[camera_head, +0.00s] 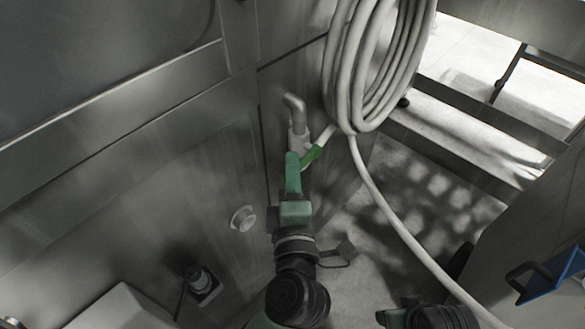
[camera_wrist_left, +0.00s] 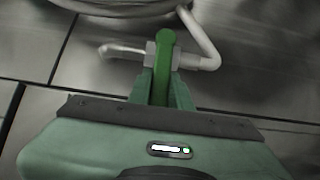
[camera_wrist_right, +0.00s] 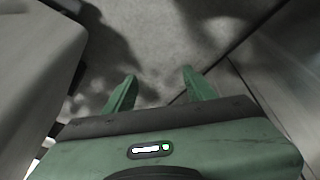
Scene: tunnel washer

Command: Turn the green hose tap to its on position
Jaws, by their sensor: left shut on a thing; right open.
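The green hose tap (camera_head: 318,150) is a short green lever on a grey pipe fitting (camera_head: 298,135) against the metal wall. In the head view the lever slants up to the right from my left gripper. My left gripper (camera_head: 292,160) reaches up to it from below. In the left wrist view the green tap lever (camera_wrist_left: 164,55) stands between the fingers, and my left gripper (camera_wrist_left: 162,88) is shut on it. The fingers hide its lower part. My right gripper (camera_wrist_right: 158,88) is open and empty above the grey floor.
A coiled white hose (camera_head: 375,65) hangs on the wall just above the tap, and its free length runs down to the lower right. A round wall knob (camera_head: 243,218) sits left of my left arm. A blue object (camera_head: 552,277) is at the right edge.

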